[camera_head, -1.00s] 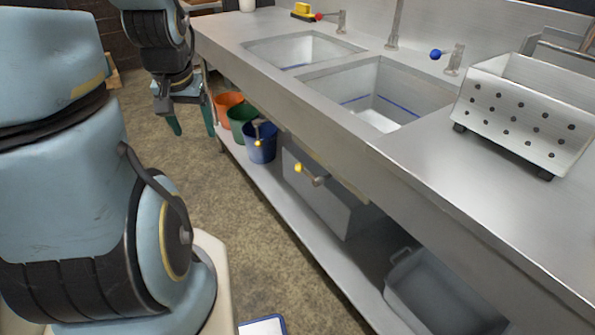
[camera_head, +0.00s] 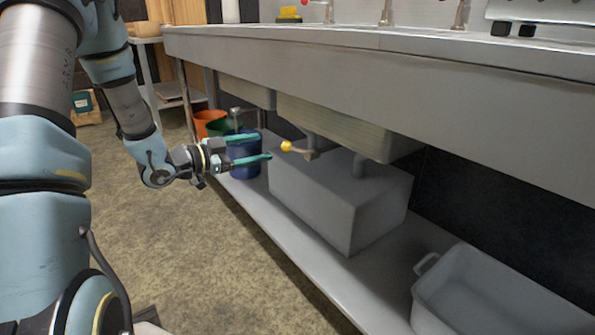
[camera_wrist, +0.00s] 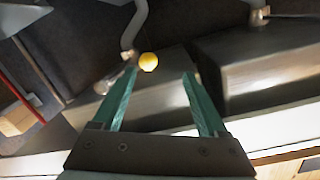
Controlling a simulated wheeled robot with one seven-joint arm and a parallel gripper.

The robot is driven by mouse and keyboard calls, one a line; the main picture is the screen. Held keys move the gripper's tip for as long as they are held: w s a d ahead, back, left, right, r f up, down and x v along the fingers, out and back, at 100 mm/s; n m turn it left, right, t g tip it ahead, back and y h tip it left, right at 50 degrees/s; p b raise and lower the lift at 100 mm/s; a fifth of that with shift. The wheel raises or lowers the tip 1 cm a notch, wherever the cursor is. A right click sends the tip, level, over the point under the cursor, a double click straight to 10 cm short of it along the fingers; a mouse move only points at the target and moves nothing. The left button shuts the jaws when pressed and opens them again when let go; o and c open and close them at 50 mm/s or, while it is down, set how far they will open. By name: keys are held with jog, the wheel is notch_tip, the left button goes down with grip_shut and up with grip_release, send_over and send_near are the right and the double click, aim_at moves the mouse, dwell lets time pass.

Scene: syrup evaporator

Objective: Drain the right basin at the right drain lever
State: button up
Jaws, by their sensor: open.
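The right drain lever has a yellow ball knob (camera_head: 287,146) on a short metal arm, at a pipe under the right basin (camera_head: 335,125). I see only this basin's underside; its inside is hidden. My gripper (camera_head: 264,147) is open and empty, pointing right, with green fingertips just left of the knob. A small gap seems to remain between them. In the wrist view the yellow knob (camera_wrist: 148,62) shows just beyond the fingertips of my gripper (camera_wrist: 159,75), nearer the left finger. The drain pipe (camera_wrist: 133,28) rises behind it.
A grey box (camera_head: 325,200) stands on the lower shelf (camera_head: 285,262) below the lever. Blue (camera_head: 245,168), green (camera_head: 222,127) and orange (camera_head: 206,122) buckets stand left, the blue one behind my gripper. A grey bin (camera_head: 475,300) is at right. The counter edge (camera_head: 400,60) overhangs.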

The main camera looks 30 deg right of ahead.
aim_at(298, 150)
jog(key=d+m+g+h+b, duration=0.1)
jog(key=d+b, duration=0.2)
jog(key=d, duration=0.8)
jog(key=shift+s+d+f, duration=0.2)
jog(key=shift+s+f, duration=0.15)
jog(key=shift+f, duration=0.1)
grip_shut()
dwell(1.0)
